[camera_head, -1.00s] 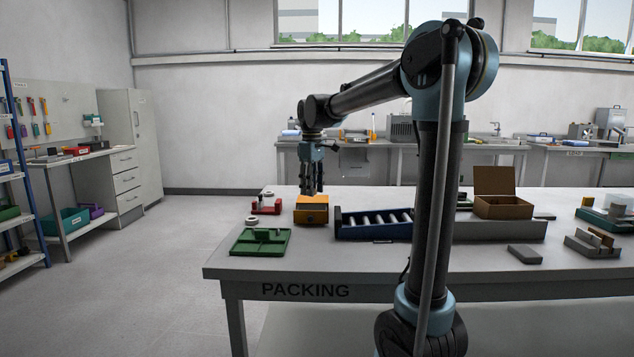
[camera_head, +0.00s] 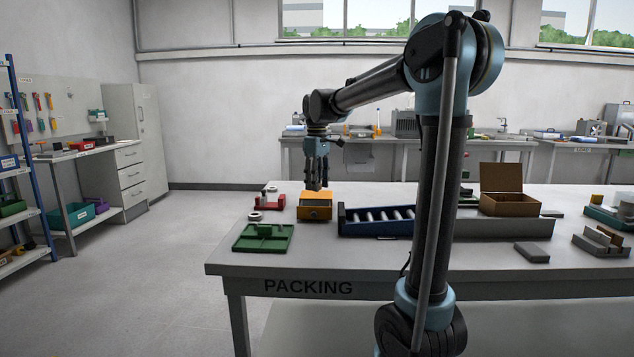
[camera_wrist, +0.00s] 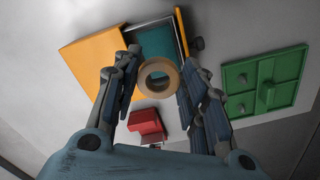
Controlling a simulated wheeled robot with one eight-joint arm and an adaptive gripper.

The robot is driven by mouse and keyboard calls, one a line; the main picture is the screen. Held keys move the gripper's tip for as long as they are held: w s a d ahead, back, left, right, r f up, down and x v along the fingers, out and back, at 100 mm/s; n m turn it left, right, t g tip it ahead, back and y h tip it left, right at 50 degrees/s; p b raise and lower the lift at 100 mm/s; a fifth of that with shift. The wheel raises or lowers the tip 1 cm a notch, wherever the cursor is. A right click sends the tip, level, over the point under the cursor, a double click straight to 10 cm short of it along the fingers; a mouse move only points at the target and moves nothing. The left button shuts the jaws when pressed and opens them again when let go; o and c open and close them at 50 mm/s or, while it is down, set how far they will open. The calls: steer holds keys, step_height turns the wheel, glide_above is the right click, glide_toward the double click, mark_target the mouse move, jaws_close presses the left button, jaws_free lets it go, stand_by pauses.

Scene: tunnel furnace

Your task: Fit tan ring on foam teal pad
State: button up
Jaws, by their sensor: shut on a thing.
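The tan ring (camera_wrist: 159,77) is between the fingertips of my gripper (camera_wrist: 160,70) in the wrist view, its hole facing the camera. My gripper is shut on it. Behind the ring, a foam teal pad (camera_wrist: 158,42) lies in the open drawer of a yellow box (camera_wrist: 95,55); the ring covers part of the pad. In the head view my gripper (camera_head: 316,184) points down just above the yellow box (camera_head: 314,207). The ring and pad cannot be made out there. Whether the ring touches the pad, I cannot tell.
A green divided tray (camera_head: 263,238) lies in front left of the box. A red fixture (camera_head: 270,201) stands behind left, with a pale ring (camera_head: 255,217) near it. A blue roller conveyor (camera_head: 376,221) stands close on the right. A dark knob (camera_wrist: 197,44) sticks out from the drawer.

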steer(key=shift+f, duration=1.7)
steer(key=shift+f, duration=0.8)
stand_by(0.8)
steer(key=o, duration=1.5)
step_height(320, 180, up, 7)
stand_by(0.8)
steer(key=shift+s, duration=0.1)
